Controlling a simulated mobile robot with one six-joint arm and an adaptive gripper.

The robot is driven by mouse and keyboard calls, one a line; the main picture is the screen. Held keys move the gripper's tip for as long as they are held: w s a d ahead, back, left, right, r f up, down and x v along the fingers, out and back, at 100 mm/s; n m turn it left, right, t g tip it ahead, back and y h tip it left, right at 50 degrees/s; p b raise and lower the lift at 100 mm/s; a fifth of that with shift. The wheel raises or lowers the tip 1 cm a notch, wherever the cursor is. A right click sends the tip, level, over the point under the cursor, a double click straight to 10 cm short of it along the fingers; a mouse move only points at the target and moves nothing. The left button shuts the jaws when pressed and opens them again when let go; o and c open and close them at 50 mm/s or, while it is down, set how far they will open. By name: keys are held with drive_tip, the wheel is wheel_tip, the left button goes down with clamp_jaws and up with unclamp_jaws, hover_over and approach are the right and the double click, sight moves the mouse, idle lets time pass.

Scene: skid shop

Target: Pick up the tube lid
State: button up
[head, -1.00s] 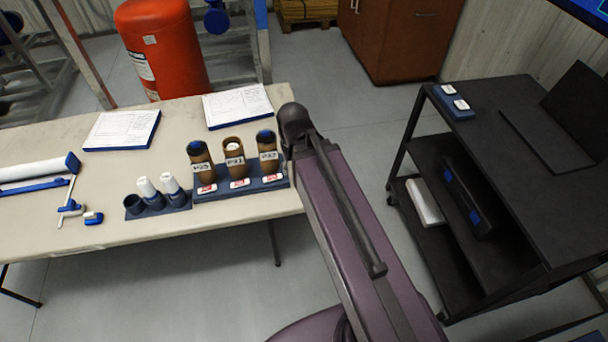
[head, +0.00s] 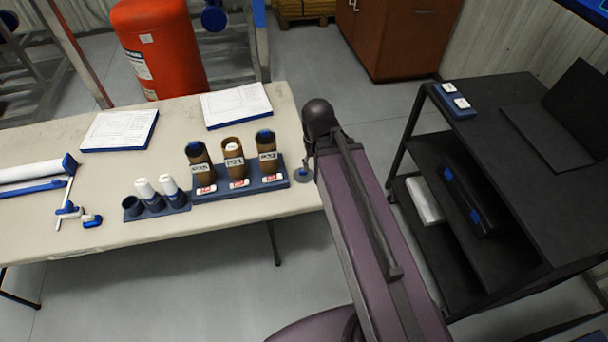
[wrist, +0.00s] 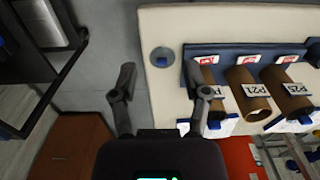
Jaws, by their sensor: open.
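The tube lid is a small round grey disc with a blue centre. It lies flat near the table's right edge in the head view (head: 303,175), right of the tube rack. In the wrist view the lid (wrist: 162,57) sits near the table corner, ahead of my fingertips and between their lines. My gripper (wrist: 158,80) is open and empty, apart from the lid. In the head view it is mostly hidden behind my arm. How high it is above the table is hard to tell.
A dark blue rack (head: 238,187) holds three labelled brown tubes (head: 235,160) beside the lid. A smaller holder (head: 155,206) with white-topped items stands further left. Two papers (head: 236,106) lie behind. A black cart (head: 490,125) stands to the right, across a floor gap.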

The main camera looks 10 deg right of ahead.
drive_tip(key=shift+o, duration=0.6)
drive_tip(key=shift+w+f, duration=0.1)
drive_tip(key=shift+w, duration=0.05)
drive_tip(key=b, duration=1)
hover_over(303, 171)
wheel_tip(303, 171, down, 10)
drive_tip(key=shift+w+d, duration=0.1)
drive_tip(key=shift+d, duration=0.1)
wheel_tip(303, 171, down, 8)
drive_tip(key=b, duration=0.8)
drive_tip(key=shift+f+b, duration=0.25)
drive_tip(key=shift+b, duration=0.1)
drive_tip(key=shift+f, duration=0.1)
drive_tip(key=shift+a+f+b, duration=0.15)
drive_tip(key=shift+f+b, duration=2.35)
drive_tip(key=shift+b, duration=0.1)
drive_tip(key=c, duration=1)
